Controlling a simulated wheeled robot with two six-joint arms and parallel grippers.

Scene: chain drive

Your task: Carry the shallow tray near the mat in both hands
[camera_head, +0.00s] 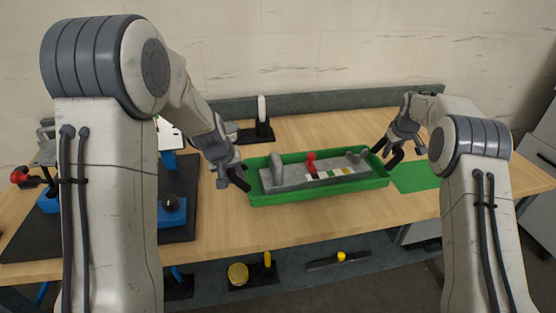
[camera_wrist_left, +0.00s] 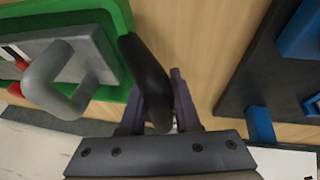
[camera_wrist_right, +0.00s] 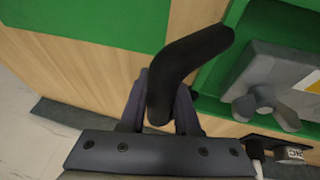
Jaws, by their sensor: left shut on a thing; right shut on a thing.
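The shallow green tray (camera_head: 318,193) is at the middle of the table, with a black handle at each end. It holds a grey block with a grey handle, a red part and small coloured squares. My left gripper (camera_head: 236,176) is shut on the left handle (camera_wrist_left: 148,75). My right gripper (camera_head: 392,150) is shut on the right handle (camera_wrist_right: 190,65). The green mat (camera_head: 418,178) lies on the table just right of the tray. It also shows in the right wrist view (camera_wrist_right: 90,18). I cannot tell whether the tray touches the table.
A dark pad (camera_head: 177,227) with blue fixtures lies at the left. A black stand with a white-topped post (camera_head: 262,115) is behind the tray. A lower shelf (camera_head: 310,280) below the front edge holds yellow parts. The wood in front of the tray is clear.

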